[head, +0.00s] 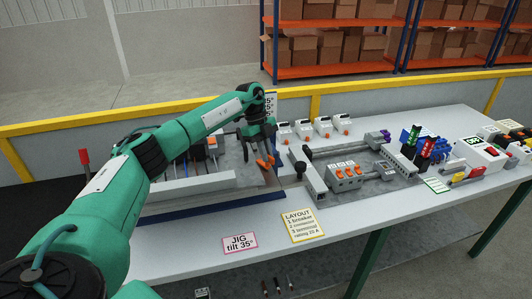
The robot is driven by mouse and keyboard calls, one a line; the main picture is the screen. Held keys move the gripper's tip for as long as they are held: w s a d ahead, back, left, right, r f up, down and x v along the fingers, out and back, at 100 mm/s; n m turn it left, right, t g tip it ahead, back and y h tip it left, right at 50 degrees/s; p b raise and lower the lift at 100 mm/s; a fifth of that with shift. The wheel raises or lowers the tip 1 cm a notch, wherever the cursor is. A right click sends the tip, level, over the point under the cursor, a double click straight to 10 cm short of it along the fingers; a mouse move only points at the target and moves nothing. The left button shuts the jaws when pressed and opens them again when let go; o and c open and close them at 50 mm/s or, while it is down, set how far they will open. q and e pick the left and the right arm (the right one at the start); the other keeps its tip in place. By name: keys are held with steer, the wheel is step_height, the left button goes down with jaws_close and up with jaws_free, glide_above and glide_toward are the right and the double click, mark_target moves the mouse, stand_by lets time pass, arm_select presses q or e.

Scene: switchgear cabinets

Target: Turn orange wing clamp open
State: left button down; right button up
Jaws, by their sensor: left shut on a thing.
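The tilted jig (190,184) stands on the left part of the white table, with a grey plate and a raised front ledge. The orange wing clamp (263,163) is at the plate's right edge, small and partly covered by my gripper. My left gripper (257,148) reaches down over that edge from the upper right of the jig and is shut on the orange wing clamp. The exact contact of the fingers is too small to see clearly. My right gripper is not in view.
Several small white devices with orange parts (322,126) stand behind the jig. A grey fixture with a terminal block (343,177) is to its right. A pink-edged jig label (239,243) and a yellow layout card (302,225) lie in front. A yellow-topped barrier (400,97) runs behind the table.

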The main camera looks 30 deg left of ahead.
arm_select(q)
steer(key=m+g, duration=0.1)
steer(key=m, duration=0.1)
steer(key=m+b, duration=0.1)
steer(key=m, duration=0.2)
steer(key=shift+w+g+y, duration=0.15)
steer(key=shift+g+y, duration=0.25)
steer(key=shift+m, duration=0.3)
steer(key=c, duration=1.5)
jaws_free()
steer(key=shift+b+v, duration=0.75)
steer(key=shift+v, duration=6.15)
